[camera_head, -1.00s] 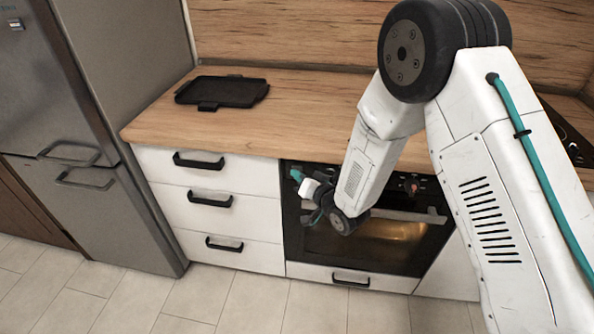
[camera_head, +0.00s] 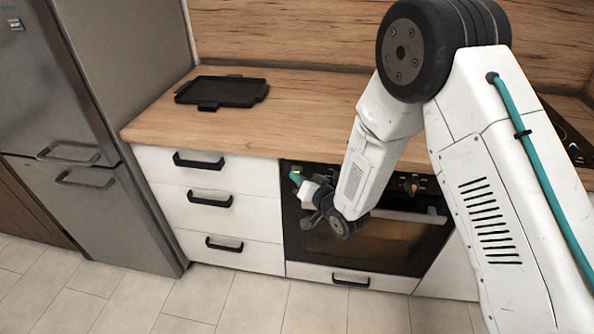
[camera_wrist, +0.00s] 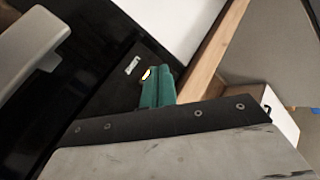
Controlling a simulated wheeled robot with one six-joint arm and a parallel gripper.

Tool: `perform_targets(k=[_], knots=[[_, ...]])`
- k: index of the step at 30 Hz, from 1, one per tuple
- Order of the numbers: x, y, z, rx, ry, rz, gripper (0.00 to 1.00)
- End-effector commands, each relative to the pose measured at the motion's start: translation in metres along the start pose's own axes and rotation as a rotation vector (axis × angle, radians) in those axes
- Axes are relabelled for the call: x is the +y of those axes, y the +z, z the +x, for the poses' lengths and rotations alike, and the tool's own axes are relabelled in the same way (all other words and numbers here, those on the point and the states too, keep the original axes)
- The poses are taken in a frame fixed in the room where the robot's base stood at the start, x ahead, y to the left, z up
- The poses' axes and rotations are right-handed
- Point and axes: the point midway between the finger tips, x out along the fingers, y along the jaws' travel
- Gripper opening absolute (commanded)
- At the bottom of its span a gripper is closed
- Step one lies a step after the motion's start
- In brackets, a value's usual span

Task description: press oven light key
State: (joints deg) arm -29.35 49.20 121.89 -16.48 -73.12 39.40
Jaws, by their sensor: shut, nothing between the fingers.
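The oven (camera_head: 385,240) is built in under the counter, with a black front and a window. Its black control panel also shows in the wrist view (camera_wrist: 110,85). My gripper (camera_head: 296,177) is at the panel's left end, its teal fingers (camera_wrist: 160,88) closed together and empty. In the wrist view a small pale rectangular mark (camera_wrist: 132,65) lies on the panel just beyond the fingertips. A small yellow-white spot (camera_wrist: 147,73) shows right at the fingertips. I cannot tell which is the oven light key, or whether the fingers touch the panel.
The oven's grey handle (camera_wrist: 30,50) lies left in the wrist view. Red-marked knobs (camera_head: 412,186) sit farther right on the panel. White drawers (camera_head: 210,200) with black handles stand left of the oven. A black tray (camera_head: 222,91) lies on the wooden counter (camera_head: 290,105).

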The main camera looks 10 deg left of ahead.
Motion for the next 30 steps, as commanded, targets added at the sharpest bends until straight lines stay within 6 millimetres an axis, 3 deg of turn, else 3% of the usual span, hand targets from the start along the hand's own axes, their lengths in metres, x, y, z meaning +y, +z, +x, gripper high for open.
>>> perform_targets(k=[5,21,30], knots=[[-0.002,0.002,-0.003,0.000,-0.001,0.000,0.00],[-0.029,0.028,-0.039,-0.001,-0.001,0.000,0.00],[-0.030,0.030,-0.042,0.001,0.000,0.000,0.00]])
